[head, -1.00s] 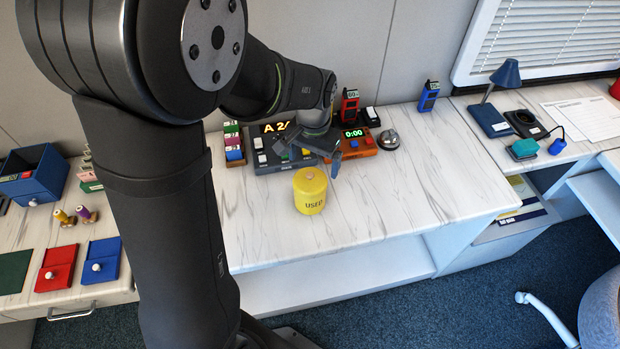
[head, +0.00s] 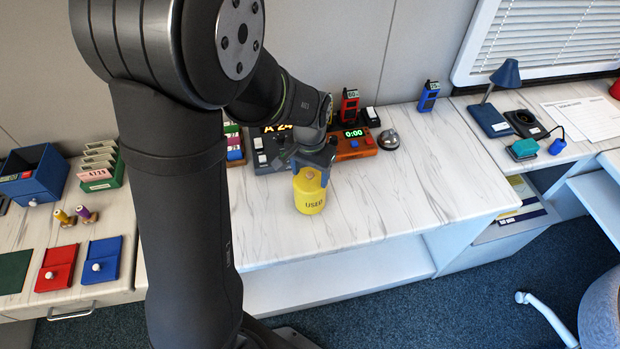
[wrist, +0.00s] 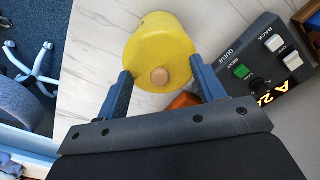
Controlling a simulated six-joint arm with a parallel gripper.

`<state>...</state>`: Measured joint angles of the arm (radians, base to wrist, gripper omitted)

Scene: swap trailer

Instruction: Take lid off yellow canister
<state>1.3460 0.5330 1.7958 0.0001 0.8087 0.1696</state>
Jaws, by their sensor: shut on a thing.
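The yellow canister (head: 311,202), marked "USED", stands upright on the white marbled worktop (head: 400,205) in the head view. Its round yellow lid (wrist: 158,58) with a small wooden knob (wrist: 159,76) shows in the wrist view, where the seam between lid and body cannot be made out. My gripper (wrist: 160,68) is over the top of the canister, with one blue finger on each side of the lid and the knob between them. The jaws are closed on the lid, which sits on the canister. In the head view the fingers partly hide the lid.
Behind the canister stand a grey queue console (wrist: 262,62) with buttons and an orange timer box (head: 355,150). A silver bell (head: 389,139) is to their right. The worktop right of the canister is clear, up to its front edge.

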